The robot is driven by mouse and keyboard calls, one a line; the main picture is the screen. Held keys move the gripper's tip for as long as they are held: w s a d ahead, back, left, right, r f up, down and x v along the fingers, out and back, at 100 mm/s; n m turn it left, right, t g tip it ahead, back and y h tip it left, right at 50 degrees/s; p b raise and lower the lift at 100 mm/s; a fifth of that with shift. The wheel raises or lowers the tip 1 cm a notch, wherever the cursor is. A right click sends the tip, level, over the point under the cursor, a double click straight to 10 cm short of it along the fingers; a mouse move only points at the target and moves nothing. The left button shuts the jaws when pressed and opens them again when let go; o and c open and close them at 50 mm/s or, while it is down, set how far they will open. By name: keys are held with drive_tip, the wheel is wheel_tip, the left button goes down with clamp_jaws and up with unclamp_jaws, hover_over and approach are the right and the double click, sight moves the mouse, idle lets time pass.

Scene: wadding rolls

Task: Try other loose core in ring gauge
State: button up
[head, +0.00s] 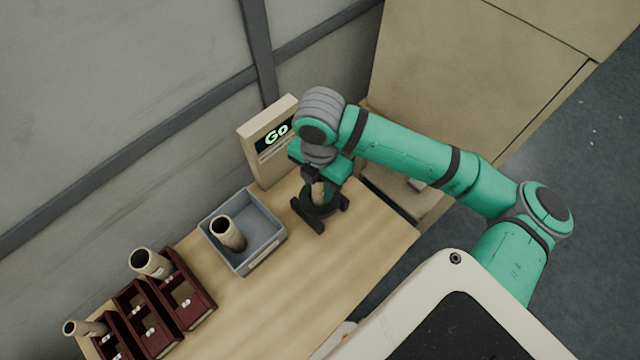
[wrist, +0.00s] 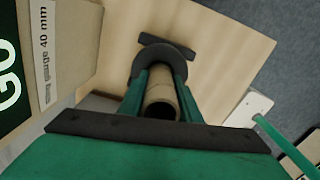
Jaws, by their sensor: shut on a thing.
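My gripper (head: 318,182) is shut on a tan tubular core (head: 319,193), held upright. The core's open end faces the camera in the wrist view (wrist: 161,104), between my green fingers. The dark ring gauge (head: 320,207) stands on the table under my gripper, and its ring surrounds the lower part of the core in the picture. How deep the core sits in the ring is hidden. Another loose core (head: 228,234) leans in the grey tray (head: 262,262). A sign box (head: 268,140) behind reads "Go"; a label with "40 mm" shows on it in the wrist view (wrist: 43,45).
Dark red compartment holders (head: 187,306) stand at the left end of the wooden table (head: 330,275). The table's front middle is clear. A grey wall runs behind.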

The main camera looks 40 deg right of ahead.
drive_tip(key=shift+f, duration=0.45)
idle(1.7)
drive_tip(key=o, duration=1.1)
drive_tip(key=shift+r, duration=0.1)
wheel_tip(320, 180, up, 11)
drive_tip(key=shift+w+a+f, duration=0.1)
drive_tip(key=shift+f, duration=0.05)
